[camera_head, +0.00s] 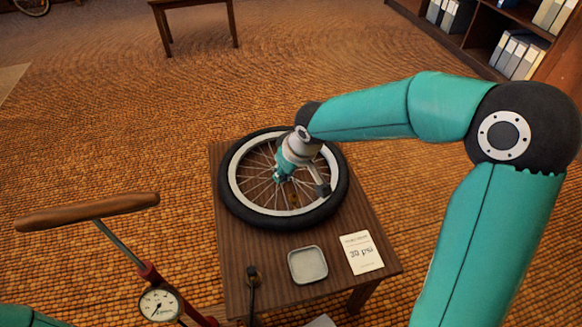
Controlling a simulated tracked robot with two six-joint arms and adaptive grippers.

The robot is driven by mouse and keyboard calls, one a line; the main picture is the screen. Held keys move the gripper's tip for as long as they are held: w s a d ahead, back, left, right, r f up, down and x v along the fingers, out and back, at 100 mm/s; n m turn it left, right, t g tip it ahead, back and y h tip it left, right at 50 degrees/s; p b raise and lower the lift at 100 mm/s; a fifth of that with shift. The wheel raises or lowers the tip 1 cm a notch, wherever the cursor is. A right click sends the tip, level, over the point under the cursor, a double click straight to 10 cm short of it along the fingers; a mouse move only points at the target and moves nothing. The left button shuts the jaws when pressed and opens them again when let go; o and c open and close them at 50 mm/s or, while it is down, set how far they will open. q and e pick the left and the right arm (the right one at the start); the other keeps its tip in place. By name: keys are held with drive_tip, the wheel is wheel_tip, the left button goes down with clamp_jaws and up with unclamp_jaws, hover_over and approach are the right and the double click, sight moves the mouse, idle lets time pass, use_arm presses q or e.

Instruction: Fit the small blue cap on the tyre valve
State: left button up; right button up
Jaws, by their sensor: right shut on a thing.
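The wheel (232,203), with a black tyre, pale rim and thin spokes, lies flat on a small wooden table. The tyre valve cannot be made out; the gripper and wrist cover that part of the wheel. I cannot tell whether the cap touches the valve. My left gripper is out of view; only a bit of my left arm shows at bottom left.
On the wooden table (232,268), an empty-looking shallow tray (308,265) and a card (361,253) reading "30 psi" lie in front of the wheel. A black hose end (252,273) is at the left edge. A pump with wooden handle (90,211) and gauge (160,304) stands left.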

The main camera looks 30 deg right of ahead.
drive_tip(key=d+r+n, duration=0.1)
drive_tip(key=s+n+y, duration=0.1)
drive_tip(key=shift+d+r+n+b, duration=0.3)
drive_tip(key=shift+d+r+b, duration=0.1)
drive_tip(key=n, duration=0.1)
drive_tip(key=b, duration=0.6)
hover_over(297, 198)
drive_tip(key=shift+n+g+y, duration=0.3)
drive_tip(key=shift+g, duration=0.1)
drive_tip(key=f, duration=0.5)
drive_tip(key=shift+w+a+f, duration=0.1)
drive_tip(key=shift+w+f, duration=0.15)
drive_tip(key=shift+s, duration=0.2)
drive_tip(key=shift+f+b, duration=0.9)
drive_tip(key=shift+f, duration=0.45)
drive_tip(key=o, duration=0.8)
drive_tip(key=shift+r, duration=0.1)
drive_tip(key=shift+c, duration=0.2)
